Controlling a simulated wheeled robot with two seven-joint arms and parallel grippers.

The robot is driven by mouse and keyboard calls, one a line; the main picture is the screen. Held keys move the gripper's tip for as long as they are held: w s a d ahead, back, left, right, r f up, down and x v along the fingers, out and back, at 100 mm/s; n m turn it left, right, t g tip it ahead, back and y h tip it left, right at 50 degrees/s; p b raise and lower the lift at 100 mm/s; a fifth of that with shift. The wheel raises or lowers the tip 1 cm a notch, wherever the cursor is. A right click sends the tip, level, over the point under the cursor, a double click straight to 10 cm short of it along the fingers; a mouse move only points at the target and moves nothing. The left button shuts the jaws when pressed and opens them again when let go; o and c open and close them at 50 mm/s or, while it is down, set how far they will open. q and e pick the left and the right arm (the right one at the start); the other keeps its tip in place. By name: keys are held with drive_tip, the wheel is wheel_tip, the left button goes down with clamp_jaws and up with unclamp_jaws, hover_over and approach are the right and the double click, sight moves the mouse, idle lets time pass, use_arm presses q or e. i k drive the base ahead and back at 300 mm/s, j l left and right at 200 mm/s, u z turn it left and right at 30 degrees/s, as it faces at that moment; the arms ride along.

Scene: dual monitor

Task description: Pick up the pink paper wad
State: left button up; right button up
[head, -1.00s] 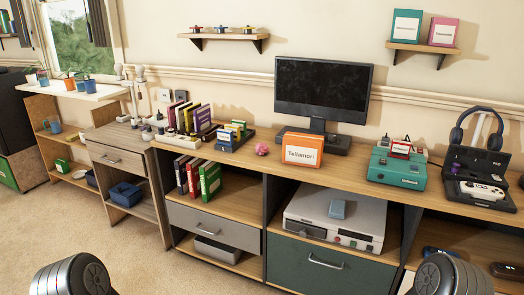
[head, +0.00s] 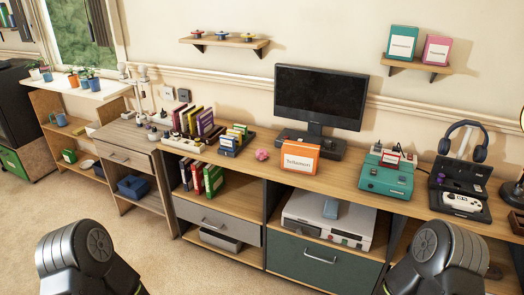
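The pink paper wad (head: 262,155) is a small crumpled ball on the wooden desk top in the head view. It lies left of the orange box (head: 299,158) and right of the small dark rack of cartridges. Dark rounded parts of my two arms show at the bottom left and bottom right of the head view. Neither gripper's fingers are in view. Nothing is touching the wad.
The monitor (head: 317,97) stands behind the orange box. A teal console (head: 386,180) and a headphone stand with a white controller (head: 462,202) are to the right. The cartridge rack (head: 236,139) and upright books (head: 193,122) are to the left. Carpet in front is clear.

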sight(261, 154)
drive_tip(key=i+z, duration=0.15)
drive_tip(key=z, duration=0.6)
drive_tip(key=i+j+z, duration=0.35)
drive_tip(key=j, duration=0.35)
drive_tip(key=i+j+z, duration=0.15)
drive_tip(key=i+j, duration=0.15)
drive_tip(key=i+j+z, duration=0.2)
drive_tip(key=j, duration=0.3)
